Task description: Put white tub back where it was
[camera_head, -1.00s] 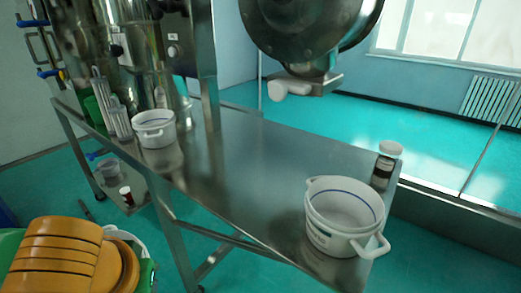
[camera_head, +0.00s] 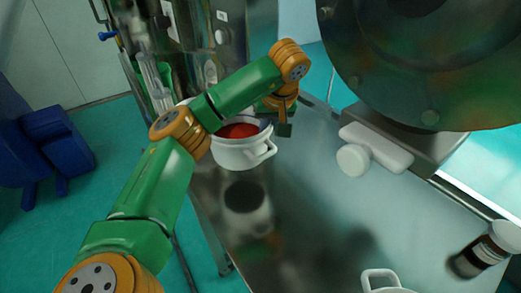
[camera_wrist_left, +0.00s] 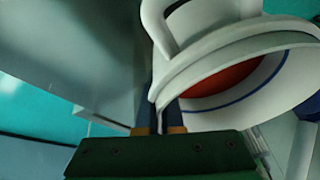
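A white tub (camera_head: 243,155) with side handles and red contents (camera_head: 240,131) is near the back left of the steel table in the head view. A dark patch lies on the table below it, and it appears raised. My left gripper (camera_head: 284,128) is at the tub's far right rim. In the left wrist view, my left gripper's fingers (camera_wrist_left: 158,118) are closed on the wall of the tub (camera_wrist_left: 205,50). A second white tub (camera_head: 386,284) shows only its handle and rim at the bottom edge of the head view. My right gripper is not in view.
The steel table (camera_head: 300,215) is clear between the two tubs. A large round machine part with a white spout (camera_head: 372,150) hangs over the table. Clear cylinders (camera_head: 155,85) stand at the back left.

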